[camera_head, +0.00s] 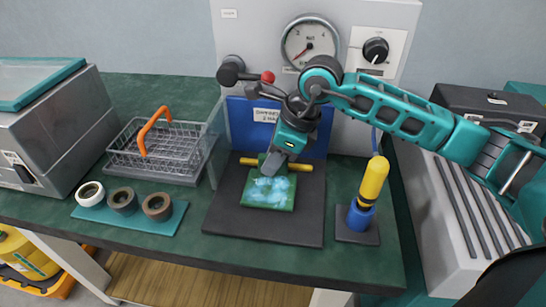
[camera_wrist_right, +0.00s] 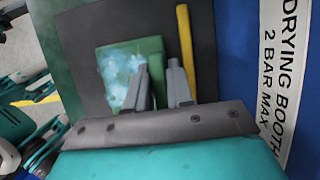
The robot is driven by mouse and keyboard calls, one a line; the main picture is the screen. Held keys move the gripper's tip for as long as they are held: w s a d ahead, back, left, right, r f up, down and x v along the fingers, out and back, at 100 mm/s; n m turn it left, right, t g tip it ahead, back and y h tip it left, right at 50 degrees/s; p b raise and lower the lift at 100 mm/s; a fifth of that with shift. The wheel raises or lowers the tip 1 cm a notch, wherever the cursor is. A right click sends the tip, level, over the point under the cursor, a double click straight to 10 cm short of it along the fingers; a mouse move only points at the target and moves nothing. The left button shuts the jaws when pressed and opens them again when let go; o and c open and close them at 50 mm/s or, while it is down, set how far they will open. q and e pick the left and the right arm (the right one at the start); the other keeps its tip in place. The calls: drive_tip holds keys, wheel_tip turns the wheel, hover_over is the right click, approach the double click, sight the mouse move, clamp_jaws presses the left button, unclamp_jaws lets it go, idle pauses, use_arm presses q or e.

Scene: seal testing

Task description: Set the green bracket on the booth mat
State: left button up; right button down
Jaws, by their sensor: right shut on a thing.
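The green bracket (camera_head: 268,190) has a flat plate with pale blue-white patches and an upright flange. It is over the dark booth mat (camera_head: 225,225), towards its back half. My right gripper (camera_head: 272,163) reaches down from above and is shut on the bracket's upright part. In the right wrist view, the gripper's grey fingers (camera_wrist_right: 159,88) close around the flange of the bracket (camera_wrist_right: 118,70), with the mat (camera_wrist_right: 203,30) behind. I cannot tell whether the bracket touches the mat or hangs just above it. My left gripper is not in view.
A yellow bar (camera_head: 299,167) runs just behind the bracket, before the blue booth panel (camera_head: 318,143). A yellow-and-blue bottle-like tool (camera_head: 372,184) stands right of the mat. A wire basket (camera_head: 160,150) and a teal strip with tape rolls (camera_head: 122,200) are to the left.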

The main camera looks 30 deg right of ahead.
idle(0.3)
drive_tip(key=c, duration=0.9)
unclamp_jaws()
drive_tip(key=shift+f, duration=0.1)
drive_tip(key=shift+r+p, duration=1.9)
drive_tip(key=shift+r, duration=1.2)
drive_tip(key=shift+f, duration=0.1)
